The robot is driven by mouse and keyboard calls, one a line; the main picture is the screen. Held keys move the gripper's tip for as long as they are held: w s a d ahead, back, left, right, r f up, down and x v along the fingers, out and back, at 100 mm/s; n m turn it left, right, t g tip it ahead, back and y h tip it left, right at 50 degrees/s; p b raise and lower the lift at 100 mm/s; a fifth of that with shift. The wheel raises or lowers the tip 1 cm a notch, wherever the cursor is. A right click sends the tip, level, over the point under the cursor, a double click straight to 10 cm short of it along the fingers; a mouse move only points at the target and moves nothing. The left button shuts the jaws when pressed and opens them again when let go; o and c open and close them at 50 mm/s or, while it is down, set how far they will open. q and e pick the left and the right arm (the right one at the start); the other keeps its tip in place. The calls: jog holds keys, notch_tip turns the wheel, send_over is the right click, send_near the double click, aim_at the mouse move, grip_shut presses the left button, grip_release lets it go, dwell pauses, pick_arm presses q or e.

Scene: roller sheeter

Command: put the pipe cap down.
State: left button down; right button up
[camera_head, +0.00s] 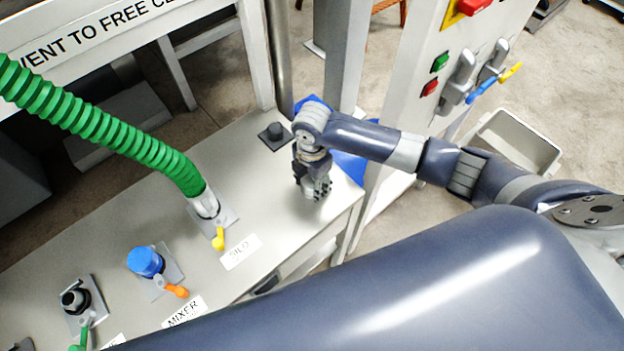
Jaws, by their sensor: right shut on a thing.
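My right gripper (315,188) points down, low over the right end of the white table (335,208). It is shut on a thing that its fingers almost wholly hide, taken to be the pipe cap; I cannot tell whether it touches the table. A blue cap (145,262) sits on the pipe port by the MIXER label (184,311). My left gripper is not in view.
A green ribbed hose (120,135) stands in the port by the SILO label (240,252). A small black fitting (276,132) is left of my gripper. An uncapped port (75,298) is at lower left. A control panel (440,60) rises at the right.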

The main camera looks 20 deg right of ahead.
jog(key=o, duration=1.1)
jog(key=shift+f, duration=0.15)
notch_tip(320, 180, up, 12)
jog(key=shift+r+b, duration=0.15)
jog(key=shift+b, duration=0.5)
jog(key=shift+a, duration=0.1)
